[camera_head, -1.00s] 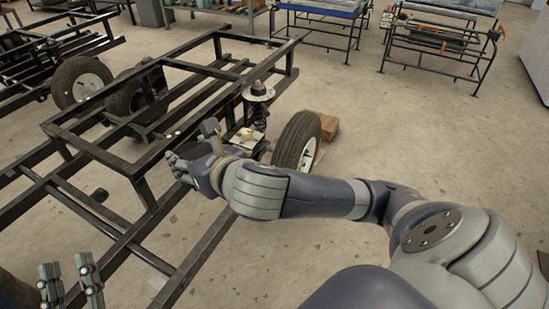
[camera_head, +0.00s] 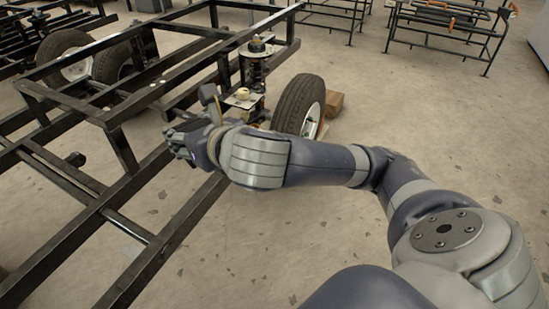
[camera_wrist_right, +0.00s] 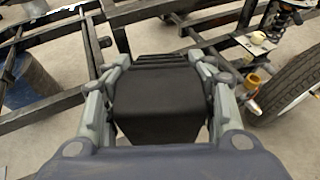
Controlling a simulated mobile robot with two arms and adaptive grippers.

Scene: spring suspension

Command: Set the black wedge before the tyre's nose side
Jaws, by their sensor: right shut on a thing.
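The black wedge (camera_wrist_right: 160,100) is between the fingers of my right gripper (camera_wrist_right: 160,78) in the right wrist view, its ridged end pointing away from the palm. In the head view my right gripper (camera_head: 180,146) is over the black frame, left of the tyre, and I cannot make out the wedge there. The tyre (camera_head: 292,104) stands upright beside the frame with its white rim facing right. It also shows at the right edge of the right wrist view (camera_wrist_right: 285,88), apart from the wedge. My left gripper is not in view.
A coil-spring strut (camera_head: 256,68) and bracket stand between the tyre and the black frame (camera_head: 125,150). A brown block (camera_head: 334,104) lies on the floor behind the tyre. A blue cylinder (camera_wrist_right: 32,85) is at the left in the right wrist view. The floor right of the tyre is clear.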

